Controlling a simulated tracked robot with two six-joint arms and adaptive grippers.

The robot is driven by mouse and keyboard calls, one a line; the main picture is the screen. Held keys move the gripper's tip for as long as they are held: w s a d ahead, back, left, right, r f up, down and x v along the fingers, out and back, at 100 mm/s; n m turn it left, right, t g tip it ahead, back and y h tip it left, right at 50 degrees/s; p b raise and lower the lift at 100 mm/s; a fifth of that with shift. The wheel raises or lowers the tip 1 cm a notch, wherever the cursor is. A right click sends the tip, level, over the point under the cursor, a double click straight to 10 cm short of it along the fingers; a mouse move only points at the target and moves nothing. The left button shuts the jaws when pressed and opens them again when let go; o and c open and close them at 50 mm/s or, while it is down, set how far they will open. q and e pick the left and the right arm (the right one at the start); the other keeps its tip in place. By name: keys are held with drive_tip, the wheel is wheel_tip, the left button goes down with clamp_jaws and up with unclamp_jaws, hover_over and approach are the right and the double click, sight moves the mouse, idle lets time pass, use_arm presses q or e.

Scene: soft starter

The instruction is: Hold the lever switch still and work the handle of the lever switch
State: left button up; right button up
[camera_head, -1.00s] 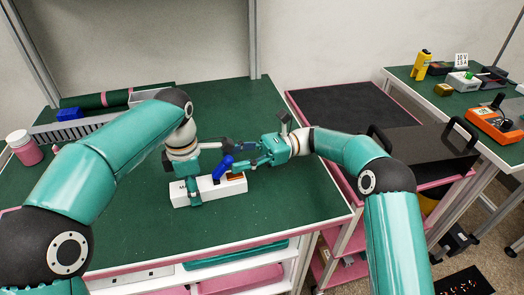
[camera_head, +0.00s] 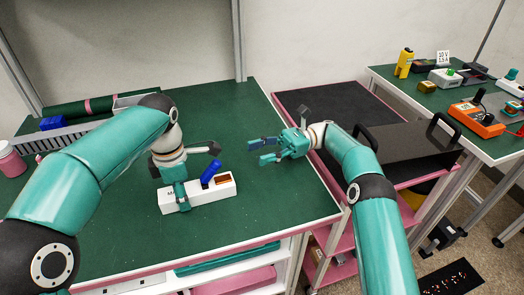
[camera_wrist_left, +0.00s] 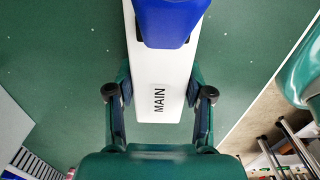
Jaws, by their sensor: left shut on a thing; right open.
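The lever switch (camera_head: 207,194) is a long white block lying on the green table, with a blue handle (camera_head: 211,172) and a brown patch near its right end. The handle stands up and leans toward the upper right. My left gripper (camera_head: 180,200) is shut on the left part of the white block. In the left wrist view its two fingers (camera_wrist_left: 159,103) lie on either side of the block, by the "MAIN" label, with the blue handle (camera_wrist_left: 170,20) beyond. My right gripper (camera_head: 257,151) is open and empty, to the right of the handle and apart from it.
The green table (camera_head: 120,240) is clear in front and to the right of the switch. A grey slotted tray (camera_head: 70,136), a blue item (camera_head: 53,123) and a pink jar (camera_head: 10,160) lie at the left. A cart with a black case (camera_head: 410,148) stands at the right.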

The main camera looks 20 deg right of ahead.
sight(216, 161)
drive_tip(key=shift+s+r+t+h, duration=0.1)
drive_tip(key=shift+r+t+h, duration=0.2)
drive_tip(key=shift+r+h, duration=0.5)
drive_tip(key=x, duration=1.2)
drive_tip(key=shift+r, duration=0.15)
